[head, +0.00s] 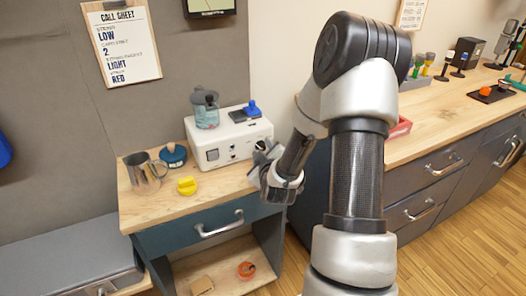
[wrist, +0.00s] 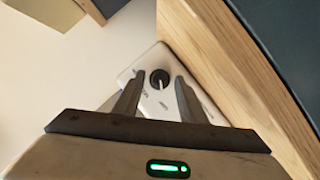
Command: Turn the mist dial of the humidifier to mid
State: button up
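The humidifier (head: 228,142) is a white box with a clear tank (head: 205,110) on top, standing on the small wooden-topped cabinet. In the wrist view its white panel (wrist: 150,100) carries a round black dial (wrist: 159,77) with a light pointer line. Small labels surround the dial, too small and tilted to read surely. My gripper (head: 262,152) is at the right end of the humidifier's front. In the wrist view my gripper (wrist: 157,90) is open, with one finger on each side of the dial. I cannot tell whether the fingers touch the panel.
A metal pitcher (head: 145,172), a dark blue round object (head: 173,155) and a yellow object (head: 187,186) stand left of the humidifier. A blue knob-like piece (head: 252,108) is on its top. A call sheet (head: 121,45) hangs behind. The long counter (head: 445,115) is to the right.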

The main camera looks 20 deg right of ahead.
jog(key=shift+c, duration=0.3)
grip_shut()
jog(key=shift+r, duration=0.1)
jog(key=shift+d+r+m+y, duration=0.1)
jog(key=shift+d+m+y, duration=0.1)
jog(key=shift+m+y, duration=0.8)
jog(key=shift+d+r+m+g+y+p, duration=0.15)
jog(key=shift+m+g+y+p, duration=0.2)
jog(key=shift+m, duration=0.75)
jog(key=shift+d+m+y+p, duration=0.15)
jog(key=shift+m+y+p, duration=0.7)
jog(key=shift+m+p, duration=0.3)
jog(key=shift+m+y+p, duration=0.6)
jog(key=shift+m+p, duration=0.05)
jog(key=shift+p, duration=0.4)
